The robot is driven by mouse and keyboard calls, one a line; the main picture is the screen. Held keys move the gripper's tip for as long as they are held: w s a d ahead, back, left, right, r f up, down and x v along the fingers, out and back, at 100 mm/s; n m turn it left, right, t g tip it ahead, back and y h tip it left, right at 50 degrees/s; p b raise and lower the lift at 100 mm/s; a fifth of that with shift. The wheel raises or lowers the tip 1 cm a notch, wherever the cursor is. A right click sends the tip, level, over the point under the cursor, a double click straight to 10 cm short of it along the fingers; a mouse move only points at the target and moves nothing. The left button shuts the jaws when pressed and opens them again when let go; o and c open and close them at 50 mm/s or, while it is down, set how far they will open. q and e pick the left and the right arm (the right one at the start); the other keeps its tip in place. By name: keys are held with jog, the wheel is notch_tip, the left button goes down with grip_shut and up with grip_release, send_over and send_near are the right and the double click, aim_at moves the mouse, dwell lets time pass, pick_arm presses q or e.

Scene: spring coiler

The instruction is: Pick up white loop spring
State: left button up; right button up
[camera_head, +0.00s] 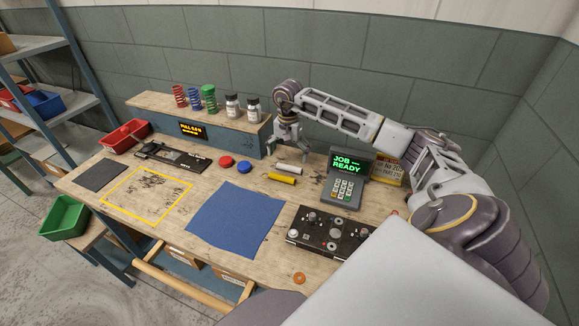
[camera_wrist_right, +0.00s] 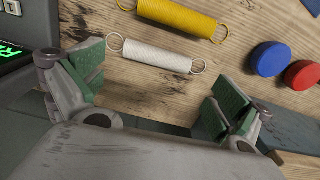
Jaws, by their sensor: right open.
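The white loop spring (camera_head: 289,168) lies flat on the wooden workbench, just behind a yellow loop spring (camera_head: 281,178). In the right wrist view the white loop spring (camera_wrist_right: 157,56) lies lengthwise across the upper middle, with a wire loop at each end. The yellow spring (camera_wrist_right: 180,15) lies beyond it at the top edge. My right gripper (camera_head: 289,150) hangs over the bench close behind the white spring. In the wrist view its green-padded fingers (camera_wrist_right: 160,85) are spread wide and empty, with the spring ahead of and between them. My left gripper is not in view.
A display terminal (camera_head: 346,180) stands right of the springs. A blue shelf unit (camera_head: 226,135) with coil springs and bottles on top stands behind left. Red (camera_head: 225,161) and blue (camera_head: 244,167) round caps lie left of the springs. A blue mat (camera_head: 236,222) and black control panel (camera_head: 328,233) lie in front.

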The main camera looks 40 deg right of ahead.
aim_at(289, 166)
jog(key=shift+s+f, duration=0.2)
jog(key=shift+f, duration=1.35)
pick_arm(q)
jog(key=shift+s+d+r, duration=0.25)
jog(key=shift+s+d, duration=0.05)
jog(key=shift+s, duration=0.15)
pick_arm(e)
jog(key=shift+f, duration=0.65)
jog(key=c, duration=0.7)
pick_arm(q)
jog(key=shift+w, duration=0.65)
pick_arm(e)
jog(key=shift+c, duration=1)
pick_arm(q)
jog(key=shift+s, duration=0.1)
pick_arm(e)
jog(key=shift+r, duration=0.15)
